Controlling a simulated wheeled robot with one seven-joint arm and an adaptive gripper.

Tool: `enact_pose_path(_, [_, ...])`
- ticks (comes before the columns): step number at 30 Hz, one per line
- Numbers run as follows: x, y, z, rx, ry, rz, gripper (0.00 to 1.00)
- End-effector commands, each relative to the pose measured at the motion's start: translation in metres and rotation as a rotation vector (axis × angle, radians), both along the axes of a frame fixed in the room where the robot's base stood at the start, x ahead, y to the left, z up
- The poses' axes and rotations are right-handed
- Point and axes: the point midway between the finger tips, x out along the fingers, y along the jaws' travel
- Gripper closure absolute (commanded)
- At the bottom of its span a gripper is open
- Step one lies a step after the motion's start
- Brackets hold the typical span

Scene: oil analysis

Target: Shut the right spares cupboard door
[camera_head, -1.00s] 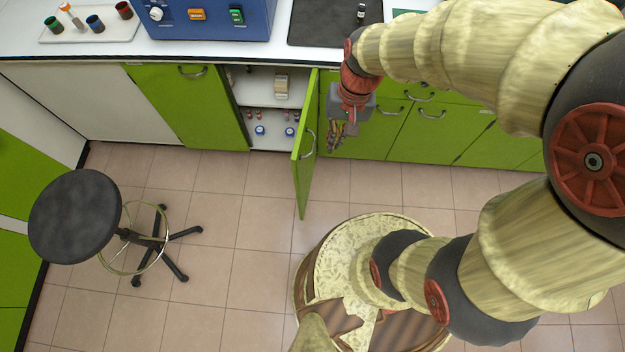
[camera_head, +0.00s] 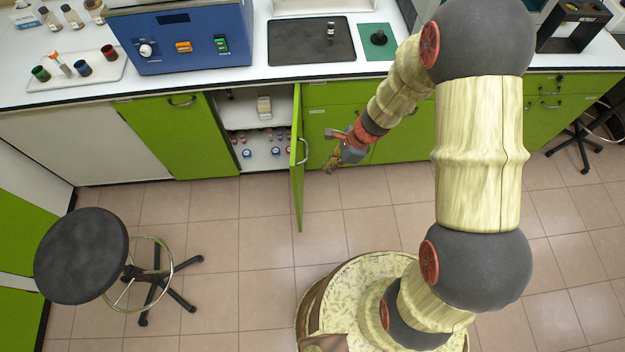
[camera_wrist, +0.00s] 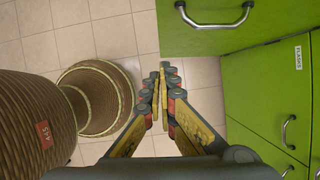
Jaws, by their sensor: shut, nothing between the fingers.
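The right spares cupboard door (camera_head: 297,165) stands open in the head view. It juts out from the counter front and is seen nearly edge-on, with a metal handle (camera_head: 303,151) on its right-hand face. A green panel with a handle at the top of the wrist view (camera_wrist: 220,30) appears to be this door's outer face. My gripper (camera_head: 331,166) is to the right of the door, on its handle side, with a visible gap between them. Its fingers are shut and empty, and they also show in the wrist view (camera_wrist: 160,82).
The open cupboard (camera_head: 262,126) holds small items on its shelves. The left cupboard door (camera_head: 182,135) is shut. A black stool (camera_head: 82,255) stands on the floor at left. The counter (camera_head: 85,88) carries a blue machine (camera_head: 180,36). The floor beside the door is clear.

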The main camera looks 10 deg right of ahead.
Motion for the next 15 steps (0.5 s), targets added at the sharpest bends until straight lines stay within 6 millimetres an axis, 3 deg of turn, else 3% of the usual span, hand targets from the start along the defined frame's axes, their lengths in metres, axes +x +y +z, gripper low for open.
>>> enact_pose_path(5, [0.0,0.006,-0.016,0.001,0.005,-0.005,1.0])
enact_pose_path(15, [0.003,0.03,-0.078,0.001,0.006,-0.003,1.0])
